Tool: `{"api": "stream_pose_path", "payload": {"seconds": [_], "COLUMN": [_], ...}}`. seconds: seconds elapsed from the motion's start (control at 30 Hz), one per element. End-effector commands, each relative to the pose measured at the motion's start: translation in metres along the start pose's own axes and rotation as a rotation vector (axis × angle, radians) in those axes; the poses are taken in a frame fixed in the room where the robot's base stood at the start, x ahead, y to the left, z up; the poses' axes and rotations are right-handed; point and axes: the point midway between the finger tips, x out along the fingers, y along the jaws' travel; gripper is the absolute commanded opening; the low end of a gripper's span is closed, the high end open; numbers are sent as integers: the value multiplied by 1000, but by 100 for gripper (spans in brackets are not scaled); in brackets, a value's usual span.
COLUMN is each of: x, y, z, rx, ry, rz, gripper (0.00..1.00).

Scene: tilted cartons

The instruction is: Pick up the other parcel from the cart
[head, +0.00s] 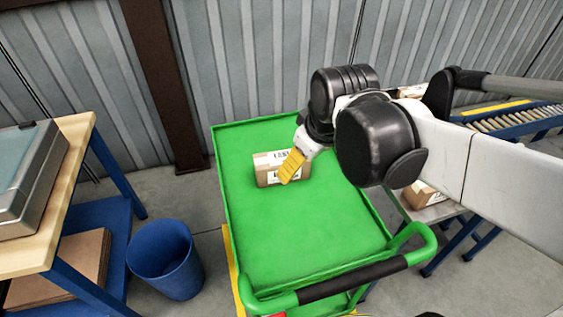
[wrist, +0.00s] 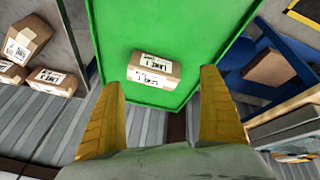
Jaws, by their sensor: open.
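A brown carton parcel (head: 268,170) with white printed labels lies on the green cart (head: 270,245), toward its far part. In the wrist view the same parcel (wrist: 153,71) lies on the green cart top (wrist: 190,22), slightly tilted in the picture, beyond the fingertips. My gripper (head: 292,166) is above the cart at the parcel's right side and hides part of it in the head view. In the wrist view the yellow fingers of my gripper (wrist: 161,88) are spread wide with nothing between them. I cannot tell the exact height of the fingers over the parcel.
Other cartons (wrist: 28,38) lie on a grey surface beside the cart; one carton (head: 425,194) shows there in the head view. A blue bin (head: 165,262) and a wooden-topped bench (head: 75,150) stand left. The cart top around the parcel is clear, with a low rim.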

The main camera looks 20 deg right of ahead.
Motion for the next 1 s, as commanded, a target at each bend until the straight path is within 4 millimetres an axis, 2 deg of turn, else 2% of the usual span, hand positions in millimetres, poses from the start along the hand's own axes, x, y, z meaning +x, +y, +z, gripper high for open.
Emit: {"api": "stream_pose_path", "payload": {"seconds": [0.03, 0.17, 0.3, 0.4, 0.6, 0.73, 1.0], "x": [2, 26, 62, 94, 147, 165, 196], "y": [8, 23, 36, 42, 47, 46, 41], "z": [-18, -49, -77, -91, -100, -100, -88], "rx": [-76, -304, -547, -714, -959, -1035, -1055], "ry": [-29, -105, -173, -210, -247, -254, -255], "rz": [-15, -72, -153, -220, -334, -373, -383], "gripper": [90, 90, 90, 90, 90, 90, 90]}}
